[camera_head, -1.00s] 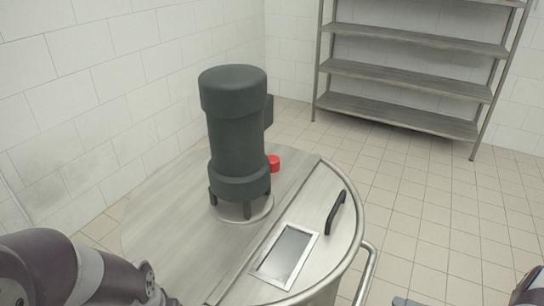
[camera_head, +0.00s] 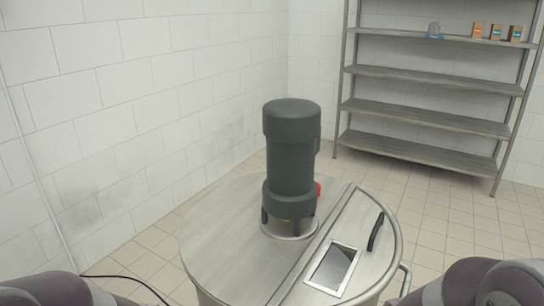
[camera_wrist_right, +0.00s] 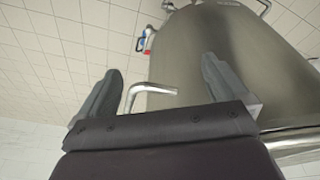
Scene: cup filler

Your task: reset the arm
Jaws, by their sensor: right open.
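My right gripper (camera_wrist_right: 158,92) shows in the right wrist view with its two dark fingers spread and nothing between them. Beyond it are the steel wall of the round vat (camera_wrist_right: 225,60) and a bent metal pipe (camera_wrist_right: 150,90), which lies behind the gap between the fingers. I cannot tell how far off the pipe is. In the head view only parts of my two arms show at the bottom left and bottom right edges. Neither gripper shows there.
A metal shelf (camera_head: 430,113) stands at the back, with small boxes on top. Tiled floor (camera_head: 445,215) is clear between.

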